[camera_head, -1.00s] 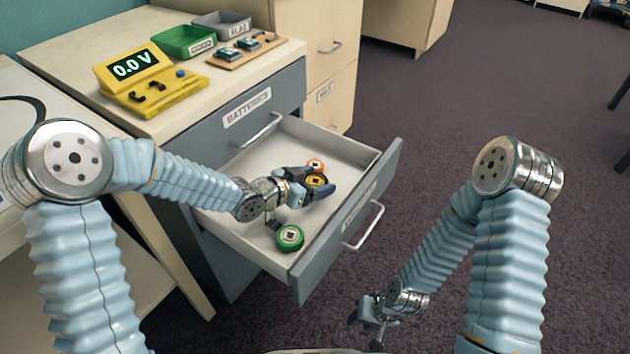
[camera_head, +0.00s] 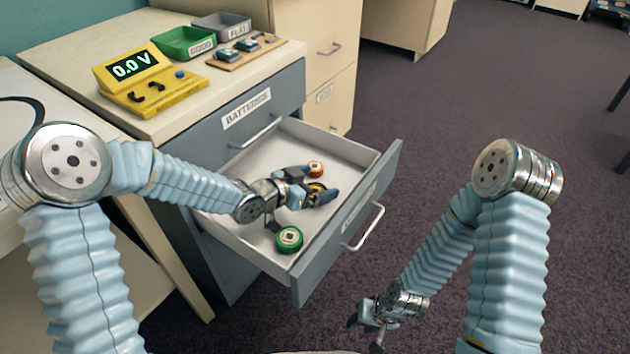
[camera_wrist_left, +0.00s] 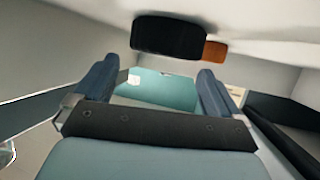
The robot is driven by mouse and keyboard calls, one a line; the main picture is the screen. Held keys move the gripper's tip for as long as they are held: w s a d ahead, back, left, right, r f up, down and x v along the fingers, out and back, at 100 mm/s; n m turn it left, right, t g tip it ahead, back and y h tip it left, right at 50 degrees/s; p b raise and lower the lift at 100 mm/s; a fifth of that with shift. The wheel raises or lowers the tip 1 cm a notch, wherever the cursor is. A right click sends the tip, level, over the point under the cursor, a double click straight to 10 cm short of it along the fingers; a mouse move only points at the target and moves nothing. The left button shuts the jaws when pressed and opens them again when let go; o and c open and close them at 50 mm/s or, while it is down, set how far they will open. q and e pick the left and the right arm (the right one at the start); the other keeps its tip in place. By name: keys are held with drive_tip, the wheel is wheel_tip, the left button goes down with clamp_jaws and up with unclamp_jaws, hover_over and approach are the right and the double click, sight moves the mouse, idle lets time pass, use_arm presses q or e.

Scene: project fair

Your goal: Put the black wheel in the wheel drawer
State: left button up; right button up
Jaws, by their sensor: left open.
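The black wheel (camera_head: 317,187) with a yellow hub is in the open drawer (camera_head: 272,262), partly hidden by my left gripper (camera_head: 322,183). In the left wrist view the black wheel (camera_wrist_left: 170,36) lies just beyond the open fingertips, with none of it clearly between them. My left gripper is open and reaches into the drawer. An orange wheel (camera_head: 315,168) is right behind the black wheel, and a green wheel (camera_head: 289,239) is nearer the drawer's front corner. The drawer front's label is too oblique to read. My right gripper (camera_head: 365,330) is open and empty over the carpet.
A shut drawer labelled BATTERIES (camera_head: 215,130) is above the open one. On the cabinet top are a yellow voltage meter (camera_head: 150,85), a green tray (camera_head: 183,42), a grey tray (camera_head: 222,25) and a wooden board (camera_head: 250,55).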

use_arm(q)
drive_tip(key=shift+s+a, duration=0.15)
drive_tip(key=shift+a, duration=0.2)
drive_tip(key=v, duration=0.4)
drive_tip(key=p+v, duration=0.1)
drive_tip(key=v, duration=0.2)
drive_tip(key=shift+d+r, duration=0.15)
drive_tip(key=shift+r, duration=0.1)
